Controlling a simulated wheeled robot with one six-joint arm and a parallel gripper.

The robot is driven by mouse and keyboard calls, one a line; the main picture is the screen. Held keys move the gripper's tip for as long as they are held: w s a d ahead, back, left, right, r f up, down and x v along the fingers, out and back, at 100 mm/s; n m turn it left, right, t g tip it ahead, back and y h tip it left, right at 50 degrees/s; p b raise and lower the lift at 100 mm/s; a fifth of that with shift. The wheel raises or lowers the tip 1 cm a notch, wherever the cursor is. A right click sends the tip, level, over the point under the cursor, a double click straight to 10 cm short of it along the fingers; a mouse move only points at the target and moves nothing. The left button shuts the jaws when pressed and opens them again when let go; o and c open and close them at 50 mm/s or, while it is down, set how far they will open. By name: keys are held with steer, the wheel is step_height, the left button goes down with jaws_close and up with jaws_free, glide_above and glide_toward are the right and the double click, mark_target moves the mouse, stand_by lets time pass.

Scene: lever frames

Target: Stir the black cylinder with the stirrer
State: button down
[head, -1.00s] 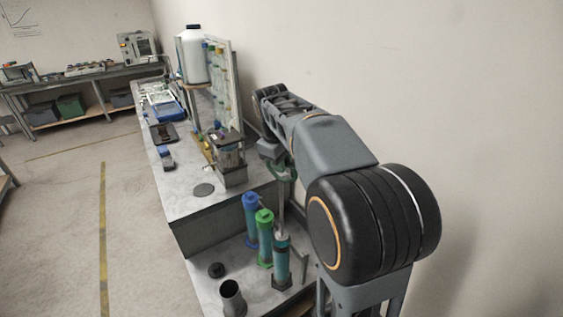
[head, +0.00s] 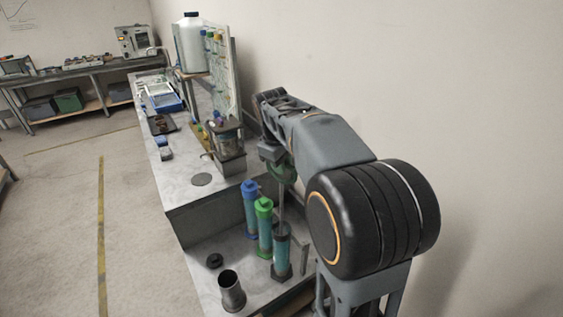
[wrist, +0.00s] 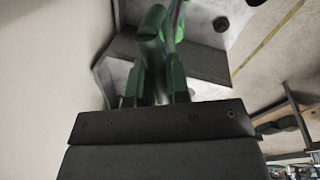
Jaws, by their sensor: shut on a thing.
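The black cylinder (head: 282,262), a tall tube with a black top and base and teal contents, stands upright at the right of the lower bench, beside the green cylinder (head: 264,228) and blue cylinder (head: 250,210). My gripper (head: 283,172) is above it, shut on the stirrer (head: 281,207), a thin grey rod. The rod hangs nearly upright and its lower end is hidden at or inside the cylinder's mouth. In the wrist view, my green gripper fingers (wrist: 152,85) show with a blurred grey-green shape between them.
A dark open cup (head: 232,292) and a small black stopper (head: 214,261) are at the front left of the lower bench. A raised bench (head: 190,205) with a glass apparatus (head: 226,145) lies behind. A wall is close on the right.

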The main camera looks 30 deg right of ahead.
mark_target(281, 188)
steer(key=shift+f+b, duration=0.35)
steer(key=shift+f, duration=0.4)
steer(key=shift+f+b, duration=2.65)
steer(key=shift+f, duration=1.25)
steer(key=shift+f+b, duration=2.55)
steer(key=shift+f, duration=1.05)
steer(key=shift+r, duration=0.1)
step_height(281, 188, up, 8)
steer(key=p, duration=0.6)
steer(key=shift+f+p, duration=0.25)
steer(key=shift+p, duration=0.1)
